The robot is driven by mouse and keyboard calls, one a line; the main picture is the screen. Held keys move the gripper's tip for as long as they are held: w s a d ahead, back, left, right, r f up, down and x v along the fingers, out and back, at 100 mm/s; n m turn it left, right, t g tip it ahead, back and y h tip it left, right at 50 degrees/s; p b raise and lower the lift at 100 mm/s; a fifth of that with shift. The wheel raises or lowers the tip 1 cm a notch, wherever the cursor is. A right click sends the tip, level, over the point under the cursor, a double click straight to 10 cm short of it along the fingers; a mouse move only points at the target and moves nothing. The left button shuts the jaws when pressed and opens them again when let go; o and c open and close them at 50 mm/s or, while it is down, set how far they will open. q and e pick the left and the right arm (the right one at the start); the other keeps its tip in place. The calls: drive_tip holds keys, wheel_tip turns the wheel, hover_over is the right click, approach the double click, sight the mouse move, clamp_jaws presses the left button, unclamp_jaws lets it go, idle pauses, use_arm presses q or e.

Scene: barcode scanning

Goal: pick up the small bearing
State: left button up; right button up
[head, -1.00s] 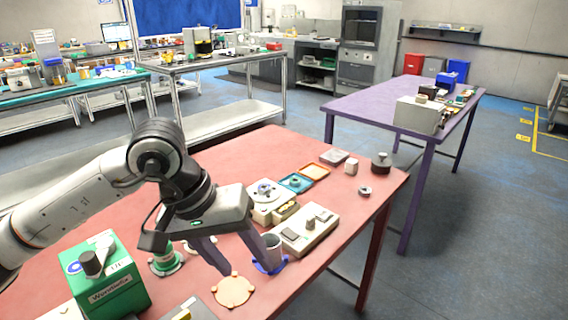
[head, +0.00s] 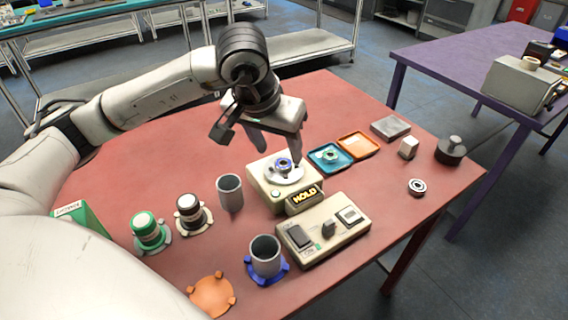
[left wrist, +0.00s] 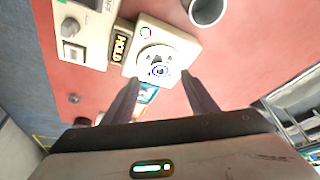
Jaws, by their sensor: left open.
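A small bearing with a blue ring (head: 284,165) sits on the round plate of a cream device with a HOLD display (head: 304,199). It also shows in the left wrist view (left wrist: 160,71), between my fingertips. My left gripper (head: 278,157) is open just above the device, pointing down, with a finger on either side of the bearing. I cannot tell whether the fingers touch it. A green-ringed bearing (head: 330,156) lies in the teal tray (head: 318,165). A further bearing (head: 417,186) lies on the bare table at the right. My right gripper is not in view.
A grey cup (head: 230,194) stands left of the device; another (head: 265,256) is in a blue holder in front. A switch box (head: 323,230) sits in front of the device. An orange tray (head: 358,145) and a dark weight (head: 451,150) are behind and right.

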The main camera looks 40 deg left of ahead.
sight(283, 162)
use_arm(q)
drive_tip(key=x, duration=0.4)
drive_tip(key=shift+w+f, duration=0.15)
drive_tip(key=shift+f, duration=0.2)
drive_tip(key=shift+r, duration=0.1)
drive_tip(key=c, duration=1.3)
